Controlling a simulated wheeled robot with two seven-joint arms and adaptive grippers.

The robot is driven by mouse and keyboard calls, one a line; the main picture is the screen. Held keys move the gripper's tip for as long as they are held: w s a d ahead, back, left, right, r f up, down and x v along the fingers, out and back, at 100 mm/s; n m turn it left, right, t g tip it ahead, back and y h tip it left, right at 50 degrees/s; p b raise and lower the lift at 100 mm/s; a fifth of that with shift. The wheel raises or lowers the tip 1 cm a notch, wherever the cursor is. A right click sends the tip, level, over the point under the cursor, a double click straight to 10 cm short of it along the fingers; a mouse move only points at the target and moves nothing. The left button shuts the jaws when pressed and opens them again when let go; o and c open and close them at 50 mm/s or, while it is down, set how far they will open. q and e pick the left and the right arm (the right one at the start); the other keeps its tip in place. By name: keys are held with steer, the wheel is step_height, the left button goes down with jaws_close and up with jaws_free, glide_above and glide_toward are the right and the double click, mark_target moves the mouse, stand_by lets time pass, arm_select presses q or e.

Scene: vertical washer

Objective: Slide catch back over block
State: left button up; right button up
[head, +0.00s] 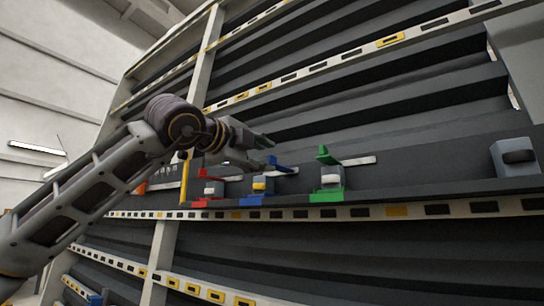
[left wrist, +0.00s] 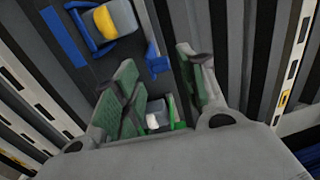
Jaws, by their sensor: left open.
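My left gripper (head: 262,153) is open and empty in front of the rack, just above the blue unit. In the left wrist view the green-padded fingers (left wrist: 160,84) stand apart. The blue unit holds a grey block with a yellow band (head: 263,185), which also shows in the left wrist view (left wrist: 103,20). A blue catch (head: 280,165) sticks out to the right above that block, and its blue end shows near the fingers in the left wrist view (left wrist: 157,62). My right gripper is not in view.
A red unit (head: 208,190) stands left of the blue one, close under my arm. A green unit with a raised green catch (head: 326,155) stands to the right. A grey box (head: 514,157) is farther right. The shelf's slotted front edge (head: 350,212) runs below them.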

mark_target(269, 158)
arm_select(q)
steer(key=p+x, duration=0.1)
steer(key=x, duration=0.2)
steer(key=shift+r, duration=0.1)
steer(key=shift+w+d, duration=0.35)
steer(key=shift+w, duration=0.15)
steer(key=shift+w+d+p, duration=0.15)
steer(key=shift+w+p, duration=0.15)
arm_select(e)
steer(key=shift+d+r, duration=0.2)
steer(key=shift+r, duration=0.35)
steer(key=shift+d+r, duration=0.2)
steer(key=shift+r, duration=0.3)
arm_select(q)
steer(key=shift+c, duration=0.2)
